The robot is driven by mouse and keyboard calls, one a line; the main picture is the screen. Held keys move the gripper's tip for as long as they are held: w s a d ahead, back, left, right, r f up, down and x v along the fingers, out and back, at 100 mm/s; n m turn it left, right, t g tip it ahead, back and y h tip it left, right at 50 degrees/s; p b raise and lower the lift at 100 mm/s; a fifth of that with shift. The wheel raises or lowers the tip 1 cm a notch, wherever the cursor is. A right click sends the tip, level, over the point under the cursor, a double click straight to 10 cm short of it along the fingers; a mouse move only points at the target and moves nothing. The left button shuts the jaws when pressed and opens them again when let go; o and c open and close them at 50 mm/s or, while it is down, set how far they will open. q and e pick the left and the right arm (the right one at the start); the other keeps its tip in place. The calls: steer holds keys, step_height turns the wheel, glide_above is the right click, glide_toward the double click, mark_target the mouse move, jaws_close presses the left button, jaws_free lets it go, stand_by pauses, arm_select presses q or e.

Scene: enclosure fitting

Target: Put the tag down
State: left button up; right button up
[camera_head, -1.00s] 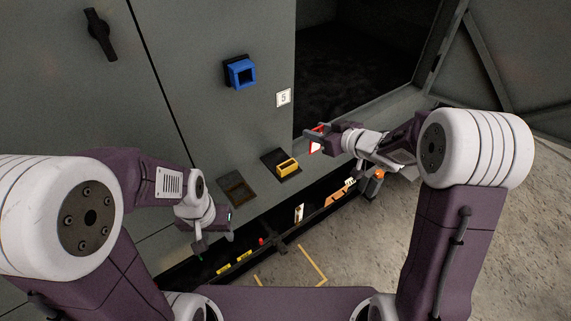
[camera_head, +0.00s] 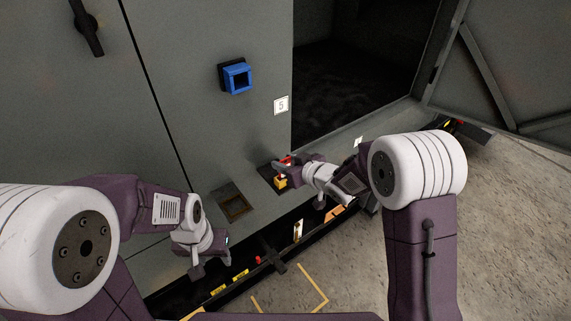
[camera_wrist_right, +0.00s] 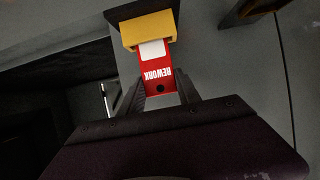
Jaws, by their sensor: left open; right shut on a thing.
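The red tag (camera_wrist_right: 158,76) reads REWORK and has a white patch at its far end. My right gripper (camera_wrist_right: 160,90) is shut on it; the head view shows this gripper (camera_head: 284,164) low by the grey cabinet front. In the right wrist view the tag's white end overlaps the yellow holder (camera_wrist_right: 148,27) on its dark base. I cannot tell whether they touch. In the head view the holder (camera_head: 281,184) is partly hidden by my gripper. My left gripper (camera_head: 197,271) is open and empty, low at the left, away from the tag.
A blue square frame (camera_head: 237,77) and a label marked 5 (camera_head: 281,105) are on the cabinet front. A dark trough (camera_head: 260,262) with small items runs below. The cabinet opening (camera_head: 350,70) is at the right.

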steer(key=shift+s+f, duration=0.1)
steer(key=shift+f, duration=0.05)
steer(key=o, duration=1.3)
